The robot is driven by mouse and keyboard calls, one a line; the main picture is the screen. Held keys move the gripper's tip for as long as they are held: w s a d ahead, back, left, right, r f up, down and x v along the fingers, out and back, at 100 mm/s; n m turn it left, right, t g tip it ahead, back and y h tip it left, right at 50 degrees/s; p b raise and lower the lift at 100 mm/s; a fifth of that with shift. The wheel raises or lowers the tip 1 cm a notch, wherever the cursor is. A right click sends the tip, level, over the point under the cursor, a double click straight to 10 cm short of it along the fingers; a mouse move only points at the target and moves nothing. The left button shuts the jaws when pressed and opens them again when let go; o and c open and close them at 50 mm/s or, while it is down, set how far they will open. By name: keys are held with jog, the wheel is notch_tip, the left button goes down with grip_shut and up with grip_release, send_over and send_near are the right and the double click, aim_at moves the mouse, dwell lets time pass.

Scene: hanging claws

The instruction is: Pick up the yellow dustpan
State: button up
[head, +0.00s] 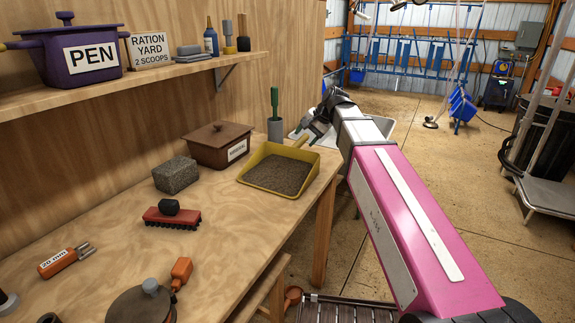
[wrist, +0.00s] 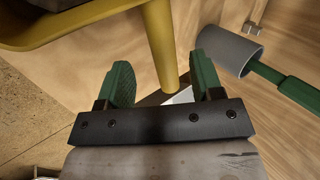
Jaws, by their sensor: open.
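The yellow dustpan (head: 243,179) lies flat near the workbench's far right edge, its pan full of brown grains. Its handle (head: 301,140) points away toward the back right. My gripper (head: 314,132) is at the handle, reaching in from the right. In the wrist view the pan (wrist: 62,30) fills the upper left, and the yellow handle (wrist: 160,45) runs down between the two green fingers of my gripper (wrist: 163,78). The fingers are open, with a visible gap on each side of the handle. How deep the handle sits between them is hard to tell.
Open floor lies right of the bench.

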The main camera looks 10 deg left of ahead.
aim_at(295, 148)
jog(key=x, duration=0.7)
jog(key=shift+a+f, duration=0.1)
jog(key=shift+a, duration=0.1)
jog(key=shift+c, duration=0.2)
grip_shut()
